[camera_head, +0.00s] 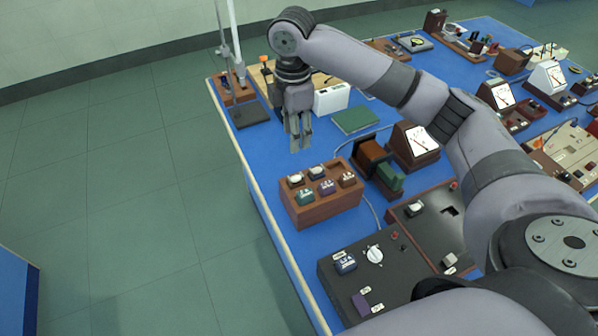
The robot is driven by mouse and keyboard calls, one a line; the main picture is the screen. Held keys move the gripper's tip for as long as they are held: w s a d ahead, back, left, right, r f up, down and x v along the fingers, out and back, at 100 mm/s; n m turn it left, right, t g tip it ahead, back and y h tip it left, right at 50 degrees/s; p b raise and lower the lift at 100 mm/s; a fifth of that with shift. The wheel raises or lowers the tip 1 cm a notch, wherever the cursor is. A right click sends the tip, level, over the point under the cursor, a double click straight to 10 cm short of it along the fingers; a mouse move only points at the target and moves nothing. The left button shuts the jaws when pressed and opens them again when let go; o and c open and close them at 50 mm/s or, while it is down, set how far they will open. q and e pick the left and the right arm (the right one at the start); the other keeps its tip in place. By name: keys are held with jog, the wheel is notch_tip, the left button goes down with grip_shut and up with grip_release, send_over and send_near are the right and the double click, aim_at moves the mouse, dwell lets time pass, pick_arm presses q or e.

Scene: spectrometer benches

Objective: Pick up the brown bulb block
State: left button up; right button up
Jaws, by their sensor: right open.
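A wooden rack (318,212) near the left edge of the blue bench holds several small bulb blocks. The brown bulb block (347,180) sits at the right end of the rack's front row, beside a purple block (327,187) and a green block (303,196). My right gripper (300,146) points down, open and empty, beyond the rack and apart from it. My left gripper is not in view.
Behind the rack's right side stand a brown and green device (371,155) and a white-faced meter (420,138). A dark control panel (335,285) lies in front. A green book (355,119) and a white box (331,98) are near my right gripper. Open floor lies left.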

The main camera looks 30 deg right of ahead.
notch_tip(320, 180, down, 4)
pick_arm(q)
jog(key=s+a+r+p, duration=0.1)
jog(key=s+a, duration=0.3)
pick_arm(e)
send_over(296, 176)
notch_tip(296, 176, down, 5)
jog(key=shift+a+r+p, duration=0.1)
jog(key=shift+p, duration=0.3)
jog(key=shift+a+f, duration=0.1)
jog(key=shift+f, duration=0.45)
jog(key=shift+f+p, duration=0.25)
jog(key=shift+p, duration=0.05)
notch_tip(296, 176, down, 4)
jog(key=shift+r+p, duration=0.15)
jog(key=shift+p, duration=0.6)
jog(key=shift+f, duration=0.5)
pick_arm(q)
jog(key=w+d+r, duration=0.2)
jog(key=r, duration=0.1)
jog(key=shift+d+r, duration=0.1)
pick_arm(e)
jog(key=shift+c, duration=0.6)
